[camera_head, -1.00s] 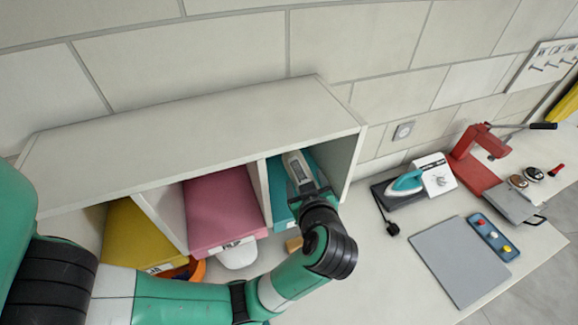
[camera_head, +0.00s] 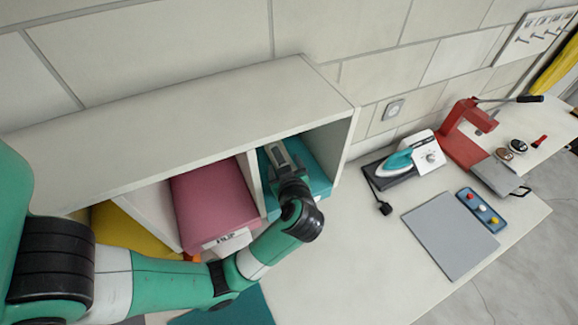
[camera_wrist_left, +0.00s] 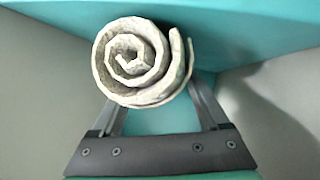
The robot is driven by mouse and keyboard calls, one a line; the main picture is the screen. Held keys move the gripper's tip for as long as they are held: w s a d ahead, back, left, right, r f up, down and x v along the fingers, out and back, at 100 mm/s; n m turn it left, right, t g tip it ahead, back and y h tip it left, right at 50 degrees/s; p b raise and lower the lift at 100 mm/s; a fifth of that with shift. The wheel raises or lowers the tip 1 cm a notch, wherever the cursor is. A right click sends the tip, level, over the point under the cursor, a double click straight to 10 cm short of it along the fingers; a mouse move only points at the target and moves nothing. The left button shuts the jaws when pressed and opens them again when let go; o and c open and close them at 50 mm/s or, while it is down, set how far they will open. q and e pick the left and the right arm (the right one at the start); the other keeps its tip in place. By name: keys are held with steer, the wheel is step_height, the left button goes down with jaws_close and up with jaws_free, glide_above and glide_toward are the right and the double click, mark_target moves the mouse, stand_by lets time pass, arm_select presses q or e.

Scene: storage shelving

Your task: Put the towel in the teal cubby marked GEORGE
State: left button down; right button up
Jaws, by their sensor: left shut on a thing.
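The rolled, pale, cream-patterned towel (camera_wrist_left: 135,62) shows end-on in the left wrist view, between the fingers of my left gripper. My left gripper (camera_head: 281,152) is shut on the towel and reaches into the opening of the teal cubby (camera_head: 317,175), at the right end of the shelf. Teal surfaces surround the towel in the wrist view, with grey walls at both sides. Most of the towel is hidden by the gripper in the head view. No GEORGE label is readable. My right gripper is not in view.
A pink cubby (camera_head: 212,203) and a yellow cubby (camera_head: 125,232) lie to the left in the white shelf (camera_head: 200,115). To the right, the table holds an iron (camera_head: 398,162), a red press (camera_head: 462,135), a grey mat (camera_head: 449,242) and a blue tray (camera_head: 478,212). The table front is bare.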

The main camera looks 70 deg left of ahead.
arm_select(q)
steer(key=shift+a, duration=0.1)
jaws_free()
steer(key=v, duration=1.2)
steer(key=shift+r, duration=0.1)
